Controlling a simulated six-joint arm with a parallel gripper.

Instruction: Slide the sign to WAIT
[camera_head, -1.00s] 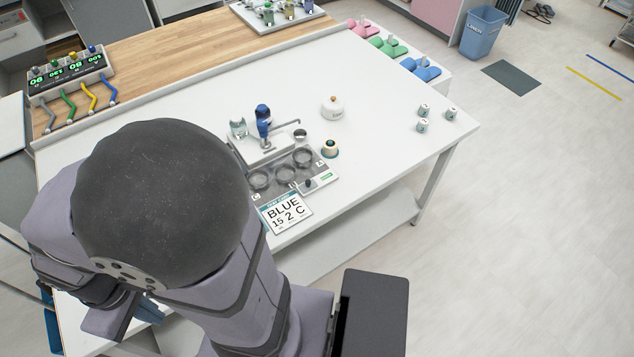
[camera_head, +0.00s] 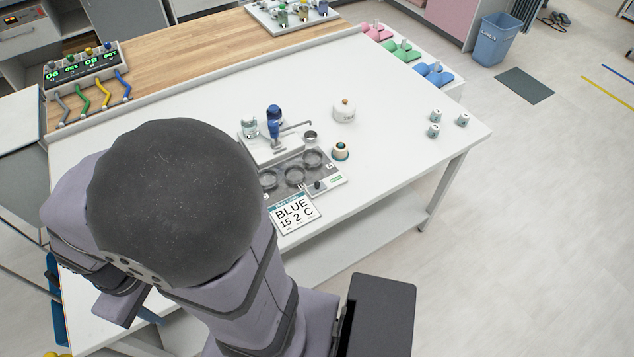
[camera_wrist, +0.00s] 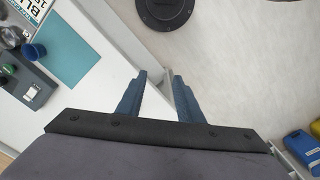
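I cannot make out the word WAIT on anything in view. A small green and white label (camera_head: 336,180) sits on the front right of the grey tray (camera_head: 335,169), beside a dark knob (camera_head: 318,186); its text is too small to read. My arm hides part of the table in the head view.
A card reading BLUE 15 2 C (camera_head: 294,212) stands at the tray's front. A teal sheet (camera_wrist: 70,55) lies near the table edge. A white lidded pot (camera_head: 344,112) and several small cups (camera_head: 434,131) stand further right. The table's right part is mostly clear.

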